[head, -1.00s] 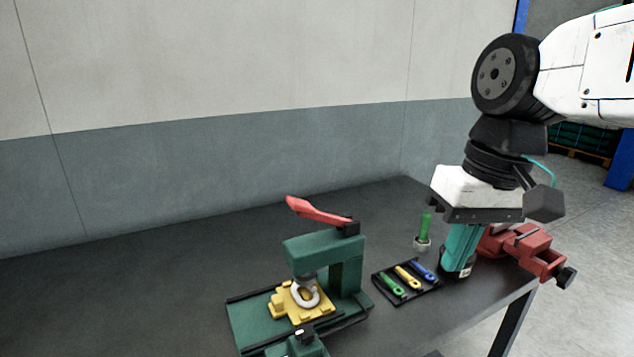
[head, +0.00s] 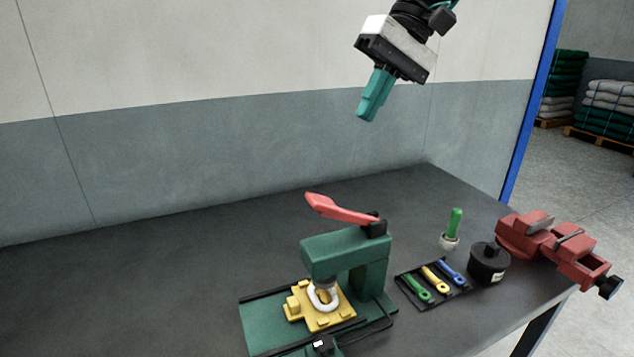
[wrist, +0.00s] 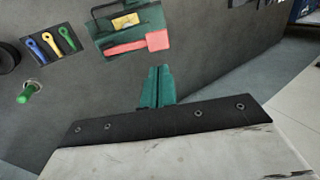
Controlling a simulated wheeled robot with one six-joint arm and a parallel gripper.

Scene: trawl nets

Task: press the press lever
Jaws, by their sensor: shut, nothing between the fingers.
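The press lever (head: 341,211) is a red handle on top of the green press (head: 345,249), pivoting at a black block on its right end. It slants upward to the left. The lever also shows in the wrist view (wrist: 137,44), beyond the fingertips. A white ring-shaped piece (head: 323,296) sits on the yellow fixture (head: 334,318) under the press head. My gripper (head: 366,116) has teal fingers, shut and empty, pointing down and left. It is in the air above and to the right of the lever, not touching it. Its closed fingers also show in the wrist view (wrist: 158,72).
Right of the press are a black tray (head: 412,294) with green, yellow and blue tools, a green-handled tool (head: 454,228) in a holder, a black round container (head: 489,264) and a red vise (head: 560,247). The table behind the press is clear up to the wall.

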